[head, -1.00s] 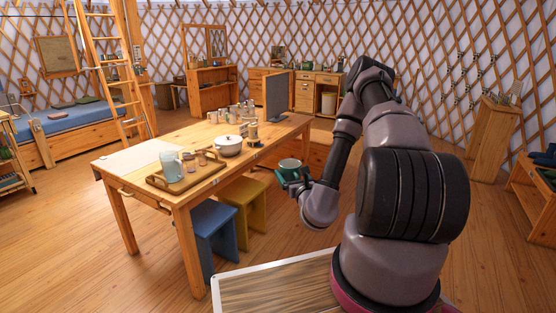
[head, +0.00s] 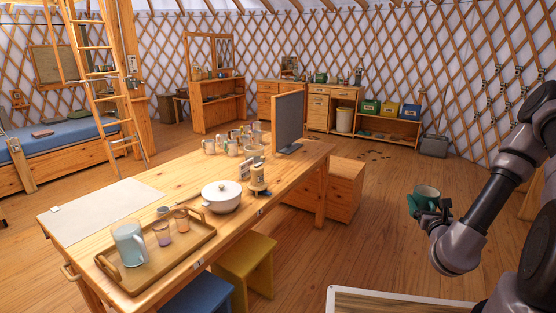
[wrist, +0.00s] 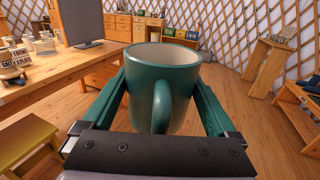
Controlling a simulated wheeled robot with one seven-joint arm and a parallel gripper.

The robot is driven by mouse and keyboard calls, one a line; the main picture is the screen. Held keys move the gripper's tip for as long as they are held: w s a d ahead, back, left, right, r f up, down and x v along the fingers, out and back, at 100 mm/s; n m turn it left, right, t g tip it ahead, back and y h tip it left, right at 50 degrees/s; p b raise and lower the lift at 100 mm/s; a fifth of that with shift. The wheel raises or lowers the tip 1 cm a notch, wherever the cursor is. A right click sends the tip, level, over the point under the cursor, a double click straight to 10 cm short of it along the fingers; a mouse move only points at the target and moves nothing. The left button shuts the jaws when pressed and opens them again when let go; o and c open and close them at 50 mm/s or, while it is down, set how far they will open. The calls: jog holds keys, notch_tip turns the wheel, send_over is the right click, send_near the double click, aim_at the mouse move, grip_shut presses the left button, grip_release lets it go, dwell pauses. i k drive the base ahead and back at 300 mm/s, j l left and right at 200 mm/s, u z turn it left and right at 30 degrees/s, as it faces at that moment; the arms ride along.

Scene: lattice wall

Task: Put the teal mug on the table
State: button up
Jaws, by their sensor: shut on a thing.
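The teal mug (wrist: 150,85) is upright between the green fingers of my gripper (wrist: 160,110) in the wrist view, its handle facing the camera and its inside pale. My gripper (head: 426,203) is shut on the mug, which also shows in the head view (head: 427,192), held in the air to the right of the table. The wooden table (head: 290,172) stands to the left in the head view, apart from the mug. In the wrist view the table (wrist: 60,82) is at the left.
The table bears a tray (head: 190,253) with a pitcher and cups, a white pot (head: 222,196), a monitor (head: 288,120) and several mugs. A yellow stool (head: 246,265), a blue stool (head: 195,296) and a wooden box (head: 328,190) stand beside it. Bare tabletop shows near the monitor.

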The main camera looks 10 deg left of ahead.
aim_at(227, 168)
jog(key=i+z, duration=0.35)
jog(key=i, duration=0.9)
jog(key=i+u, duration=0.25)
jog(key=u, duration=0.15)
jog(key=i+u, duration=0.55)
jog(key=u, duration=0.25)
jog(key=i+u, duration=0.75)
jog(key=k+j, duration=0.05)
jog(key=k, duration=0.05)
